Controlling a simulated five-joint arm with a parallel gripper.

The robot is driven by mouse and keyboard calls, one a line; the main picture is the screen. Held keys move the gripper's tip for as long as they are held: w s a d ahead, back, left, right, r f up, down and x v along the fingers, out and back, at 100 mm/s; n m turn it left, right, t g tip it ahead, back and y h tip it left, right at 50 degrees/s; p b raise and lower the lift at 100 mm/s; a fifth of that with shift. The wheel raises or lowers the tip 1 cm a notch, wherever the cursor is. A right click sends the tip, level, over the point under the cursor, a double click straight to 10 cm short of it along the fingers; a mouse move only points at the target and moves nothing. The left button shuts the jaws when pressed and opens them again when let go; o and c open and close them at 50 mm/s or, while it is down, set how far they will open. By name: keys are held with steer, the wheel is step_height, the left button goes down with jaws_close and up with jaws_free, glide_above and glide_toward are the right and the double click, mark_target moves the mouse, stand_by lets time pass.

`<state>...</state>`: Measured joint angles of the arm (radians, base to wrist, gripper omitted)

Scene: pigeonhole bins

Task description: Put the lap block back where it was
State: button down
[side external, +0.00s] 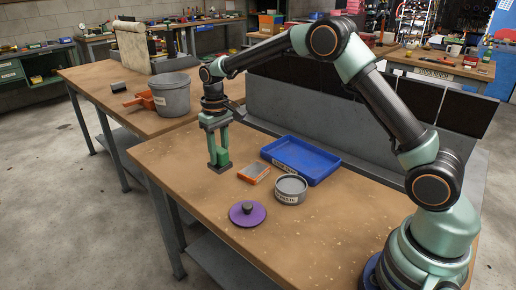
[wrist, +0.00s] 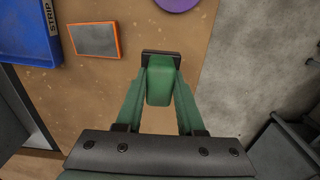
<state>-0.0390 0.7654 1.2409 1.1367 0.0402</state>
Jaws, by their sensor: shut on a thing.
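A green block with a dark base (side external: 222,157), apparently the lap block, is between the fingers of my gripper (side external: 218,160). In the wrist view the green block (wrist: 160,85) stands between the two green fingers, which are shut on it. The block is upright, its dark base at or just above the wooden bench top near the left edge. I cannot tell whether it touches. An orange-edged grey slab (side external: 254,173) lies just right of it in the side view. The slab also shows at upper left in the wrist view (wrist: 94,40).
A blue tray (side external: 318,172) labelled STRIP lies behind the slab. A round grey tin (side external: 290,191) and a purple disc with a dark knob (side external: 242,220) are nearer the front. A grey bucket (side external: 172,100) stands on the other bench. A grey panel (side external: 300,125) runs along the bench back.

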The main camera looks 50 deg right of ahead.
steer(key=shift+w+a, duration=0.1)
steer(key=shift+a, duration=0.65)
steer(key=shift+f, duration=0.15)
steer(key=shift+f, duration=3.9)
steer(key=shift+f, duration=0.45)
steer(key=c, duration=0.8)
jaws_free()
steer(key=shift+c, duration=0.2)
steer(key=shift+o, duration=0.3)
steer(key=o, duration=0.5)
